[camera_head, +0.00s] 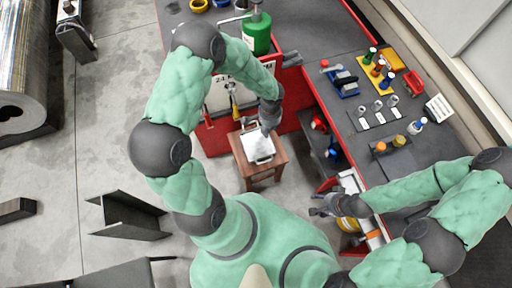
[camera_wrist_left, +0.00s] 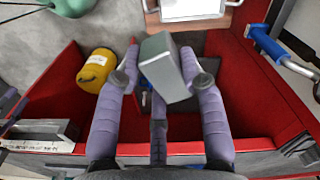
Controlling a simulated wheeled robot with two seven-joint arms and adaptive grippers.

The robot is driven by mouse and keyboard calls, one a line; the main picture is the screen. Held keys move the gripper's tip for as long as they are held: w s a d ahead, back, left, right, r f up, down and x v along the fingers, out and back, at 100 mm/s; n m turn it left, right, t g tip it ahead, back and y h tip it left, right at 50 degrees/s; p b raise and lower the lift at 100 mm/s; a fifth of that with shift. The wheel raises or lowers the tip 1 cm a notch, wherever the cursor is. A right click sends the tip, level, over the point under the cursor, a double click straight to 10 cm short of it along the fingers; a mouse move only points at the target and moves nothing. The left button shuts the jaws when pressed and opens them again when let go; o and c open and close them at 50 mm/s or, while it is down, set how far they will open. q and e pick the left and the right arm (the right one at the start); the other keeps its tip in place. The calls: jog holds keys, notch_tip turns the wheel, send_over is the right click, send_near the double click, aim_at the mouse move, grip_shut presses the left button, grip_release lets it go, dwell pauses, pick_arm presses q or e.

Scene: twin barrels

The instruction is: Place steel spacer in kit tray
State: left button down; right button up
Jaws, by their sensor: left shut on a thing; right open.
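The steel spacer (camera_wrist_left: 165,68) is a grey metal block in the left wrist view. My left gripper (camera_wrist_left: 160,52) is shut on it, with one finger on each side, and the block looks tilted. In the head view my left gripper (camera_head: 267,126) is over the far side of the kit tray (camera_head: 258,156), a whitish tray on a small wooden stool (camera_head: 242,160). The tray's edge also shows at the top of the left wrist view (camera_wrist_left: 205,22). The spacer is hard to make out in the head view. My right gripper (camera_head: 326,205) is open and apart from the tray.
A red-walled bin (camera_wrist_left: 265,95) with a yellow cylinder (camera_wrist_left: 97,70) lies below the left gripper in its wrist view. A dark workbench (camera_head: 345,125) with bottles and small parts runs along the right. A green canister (camera_head: 257,36) stands at the back. Floor left is mostly open.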

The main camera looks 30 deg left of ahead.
pick_arm(q)
jog(key=s+d+f+m+b, duration=0.15)
jog(key=s+f, duration=0.25)
jog(key=f, duration=0.4)
jog(key=s+d+f+m+b, duration=0.1)
jog(key=s+f+m+b, duration=0.15)
jog(key=f, duration=0.55)
jog(key=b, duration=0.2)
send_over(258, 146)
jog(key=s, duration=0.1)
jog(key=f, duration=0.8)
jog(key=shift+d+f, duration=0.15)
jog(key=shift+d, duration=0.25)
jog(key=shift+w+a+f, duration=0.3)
jog(key=shift+w+f, duration=0.05)
jog(key=shift+f, duration=0.05)
jog(key=shift+w+a+f, duration=0.1)
jog(key=shift+f, duration=0.1)
notch_tip(258, 146, down, 3)
jog(key=shift+f+b, duration=0.15)
jog(key=shift+b, duration=0.85)
